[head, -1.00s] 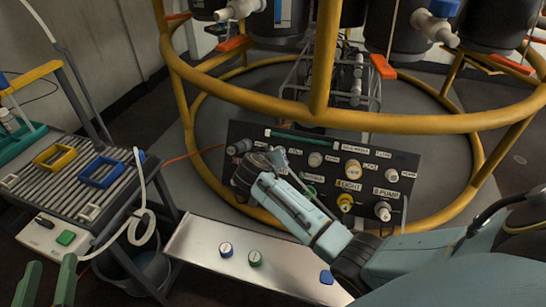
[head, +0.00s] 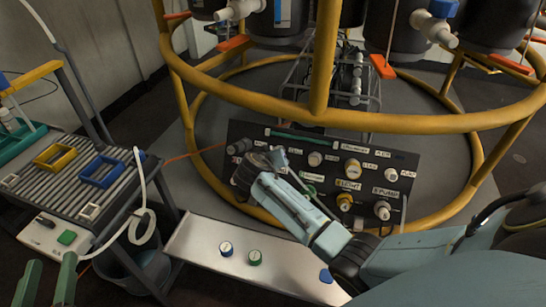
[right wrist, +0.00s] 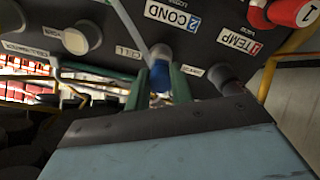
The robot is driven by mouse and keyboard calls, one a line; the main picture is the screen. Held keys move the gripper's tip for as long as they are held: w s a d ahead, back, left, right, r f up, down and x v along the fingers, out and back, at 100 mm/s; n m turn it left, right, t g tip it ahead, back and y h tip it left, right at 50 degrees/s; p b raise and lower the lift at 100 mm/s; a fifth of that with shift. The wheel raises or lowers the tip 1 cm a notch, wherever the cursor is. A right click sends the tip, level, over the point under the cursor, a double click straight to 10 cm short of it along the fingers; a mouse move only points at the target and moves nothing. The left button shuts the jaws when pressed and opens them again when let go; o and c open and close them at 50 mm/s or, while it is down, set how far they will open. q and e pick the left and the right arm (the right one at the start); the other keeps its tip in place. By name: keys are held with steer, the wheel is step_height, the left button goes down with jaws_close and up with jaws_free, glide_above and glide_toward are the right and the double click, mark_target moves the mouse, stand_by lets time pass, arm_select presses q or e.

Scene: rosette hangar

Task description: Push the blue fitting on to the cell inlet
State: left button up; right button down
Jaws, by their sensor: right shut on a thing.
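In the right wrist view, the blue fitting (right wrist: 160,77) sits between the two green fingers of my right gripper (right wrist: 160,88), which is shut on it. Its far end meets a grey stub (right wrist: 160,54) on the dark panel, beside a label reading CELL. I cannot tell how far the fitting is on the stub. In the head view, my right gripper (head: 268,160) is at the left part of the panel (head: 238,132), and the fitting is hidden. My left gripper (head: 48,264) is open and empty at the lower left, in front of the side bench.
Yellow frame rails (head: 430,123) cross above the panel. The bench (head: 105,150) at left holds yellow and blue frames and a white hose (head: 140,225) hangs off it.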

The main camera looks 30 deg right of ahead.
steer(key=shift+w+d+f, duration=0.2)
steer(key=shift+w+d, duration=0.05)
stand_by(0.7)
steer(key=c, duration=1.1)
jaws_free()
steer(key=shift+c, duration=0.2)
